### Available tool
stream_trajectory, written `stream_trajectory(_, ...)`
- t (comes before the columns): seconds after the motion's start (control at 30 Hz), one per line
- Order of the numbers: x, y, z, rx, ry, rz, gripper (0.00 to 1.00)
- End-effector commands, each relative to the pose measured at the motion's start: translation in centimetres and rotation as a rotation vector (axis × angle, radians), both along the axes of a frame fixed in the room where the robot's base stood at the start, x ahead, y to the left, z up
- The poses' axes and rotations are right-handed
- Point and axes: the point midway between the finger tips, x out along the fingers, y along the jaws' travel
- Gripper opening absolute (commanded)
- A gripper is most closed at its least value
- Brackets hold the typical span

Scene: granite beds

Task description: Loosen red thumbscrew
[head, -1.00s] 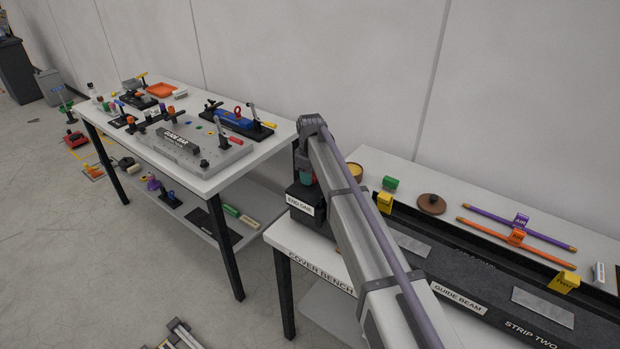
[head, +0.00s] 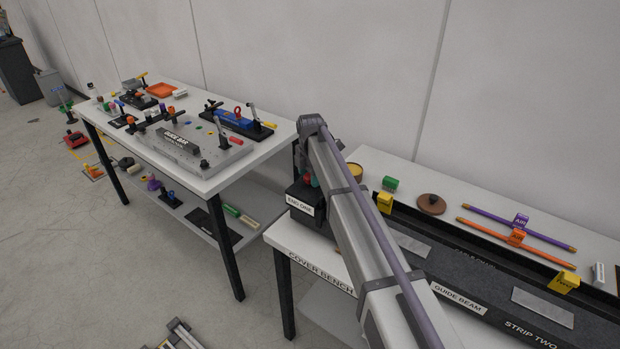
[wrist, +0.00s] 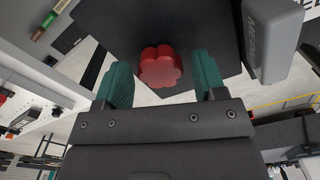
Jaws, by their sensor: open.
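The red thumbscrew (wrist: 161,67) is a lobed knob against a dark block (wrist: 150,25) in the wrist view. My gripper (wrist: 162,74) has its two teal fingers apart, one on each side of the thumbscrew. Gaps show between the knob and both fingers. In the head view a little red of the thumbscrew (head: 307,180) shows at the black END ONE block (head: 300,207), beside a teal finger. My arm hides much of that spot.
A second white table (head: 240,165) with fixtures stands to the left.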

Motion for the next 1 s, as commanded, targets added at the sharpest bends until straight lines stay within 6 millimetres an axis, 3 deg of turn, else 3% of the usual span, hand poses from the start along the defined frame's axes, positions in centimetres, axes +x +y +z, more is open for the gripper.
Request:
stream_trajectory(0.37, 0.0, 0.0, 6.0, 0.0, 0.0, -0.001, 0.64)
stream_trajectory(0.77, 0.0, 0.0, 6.3, 0.0, 0.0, -0.001, 0.64)
stream_trajectory(0.87, 0.0, 0.0, 7.5, 0.0, 0.0, -0.001, 0.64)
stream_trajectory(1.0, 0.0, 0.0, 10.5, 0.0, 0.0, -0.001, 0.64)
